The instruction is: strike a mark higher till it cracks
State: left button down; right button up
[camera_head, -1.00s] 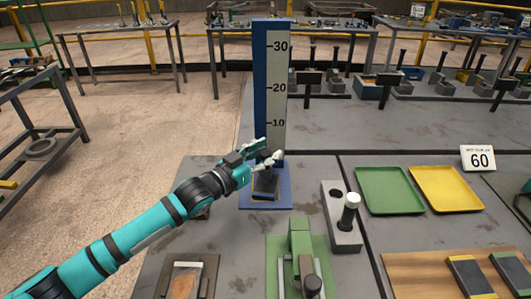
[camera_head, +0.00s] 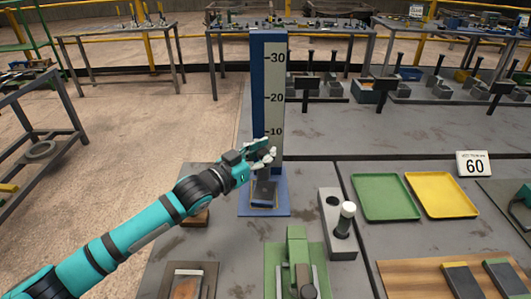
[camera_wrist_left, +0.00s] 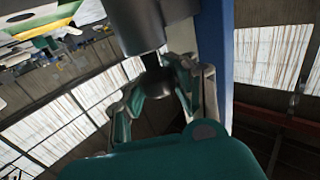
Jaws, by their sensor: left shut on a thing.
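The blue upright (camera_head: 257,80) carries a white scale (camera_head: 275,75) marked 10, 20 and 30. It stands on a blue base (camera_head: 282,195). My left gripper (camera_head: 266,152) is in front of the scale, a little below the 10 in the head view. It is shut on the dark knob (camera_wrist_left: 157,82) of a grey cylindrical weight (camera_wrist_left: 140,22), with fingers on both sides in the left wrist view. The weight's dark body (camera_head: 263,183) shows under the fingers, over the base. Whether it touches anything below cannot be told. My right gripper is not in view.
A green vice-like fixture (camera_head: 297,247) and a grey block (camera_head: 340,243) with a white-topped post stand in front. Green (camera_head: 385,197) and yellow (camera_head: 440,195) trays lie right, near a sign reading 60 (camera_head: 474,164). A wooden board (camera_head: 415,278) holds dark plates.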

pick_arm(q)
notch_tip(320, 180, up, 27)
jog(key=p, duration=1.7)
jog(key=shift+w+f+p, duration=0.15)
jog(key=shift+p, duration=0.15)
jog(key=shift+f, duration=0.1)
jog(key=c, duration=1.7)
grip_release()
jog(key=o, duration=0.7)
jog(key=shift+s+a+r, duration=0.25)
jog(key=shift+s+a, duration=0.25)
jog(key=v, duration=1.1)
jog(key=shift+s+a+f, duration=0.15)
jog(key=shift+s, duration=0.05)
jog(key=shift+f, duration=0.1)
